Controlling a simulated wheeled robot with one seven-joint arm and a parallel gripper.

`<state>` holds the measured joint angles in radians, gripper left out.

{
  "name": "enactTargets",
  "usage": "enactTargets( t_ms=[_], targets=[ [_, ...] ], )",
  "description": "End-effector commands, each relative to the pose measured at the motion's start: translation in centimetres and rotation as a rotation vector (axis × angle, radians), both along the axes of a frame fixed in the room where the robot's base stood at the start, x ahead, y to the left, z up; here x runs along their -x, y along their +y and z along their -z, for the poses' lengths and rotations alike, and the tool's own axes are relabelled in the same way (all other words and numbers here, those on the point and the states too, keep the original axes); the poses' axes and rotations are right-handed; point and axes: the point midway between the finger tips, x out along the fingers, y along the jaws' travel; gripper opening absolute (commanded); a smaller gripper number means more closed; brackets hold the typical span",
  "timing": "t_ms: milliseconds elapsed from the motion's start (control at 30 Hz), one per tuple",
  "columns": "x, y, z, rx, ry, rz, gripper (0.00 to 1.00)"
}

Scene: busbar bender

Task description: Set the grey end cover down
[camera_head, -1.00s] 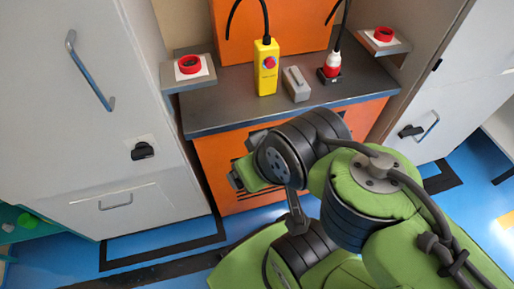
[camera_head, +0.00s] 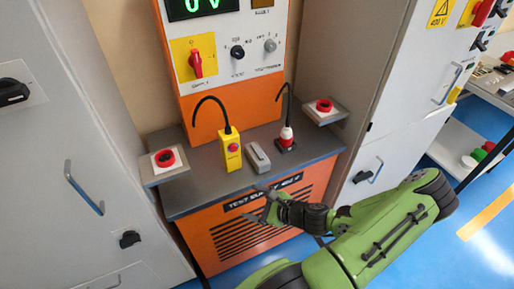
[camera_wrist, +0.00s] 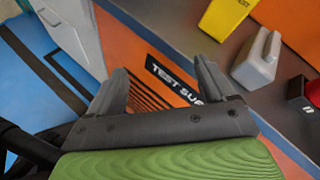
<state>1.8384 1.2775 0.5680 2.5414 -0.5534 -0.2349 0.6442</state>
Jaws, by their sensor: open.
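The grey end cover (camera_head: 257,157), a small block with a raised handle, lies on the dark grey counter (camera_head: 208,180) between a yellow hand unit and a red-and-white plug. It also shows in the wrist view (camera_wrist: 256,64), at the upper right. My gripper (camera_head: 262,205) is open and empty in front of the counter's front edge, apart from the cover. In the wrist view, its two fingers (camera_wrist: 158,72) are spread before the orange front panel, with nothing between them. The cover's underside is hidden.
The yellow hand unit (camera_head: 230,150) stands left of the cover and the plug (camera_head: 286,138) right of it, both with black cables. Red ring buttons sit on side shelves at left (camera_head: 165,158) and right (camera_head: 324,106). Tall grey cabinets flank the counter.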

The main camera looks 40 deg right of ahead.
Motion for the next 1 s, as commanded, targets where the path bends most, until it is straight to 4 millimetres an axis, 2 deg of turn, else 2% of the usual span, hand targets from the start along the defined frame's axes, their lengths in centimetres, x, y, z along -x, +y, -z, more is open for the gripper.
enactTargets(
  t_ms=[33, 100, 200, 267, 400, 700, 1000],
  targets=[
    [0.2, -1.9, -1.7, -0.115, -0.059, 0.169, 0.83],
    [0.7, -4.7, -2.8, -0.242, -0.132, 0.371, 0.83],
    [1.7, -7.6, -3.8, -0.371, -0.212, 0.572, 0.83],
    [2.2, -8.6, -4.1, -0.414, -0.241, 0.639, 0.83],
    [1.8, -9.4, -3.5, -0.434, -0.252, 0.671, 0.83],
    [-2.9, -10.4, -2.0, -0.426, -0.251, 0.661, 0.83],
    [-4.2, -11.0, -1.2, -0.425, -0.232, 0.663, 0.83]
  ],
)
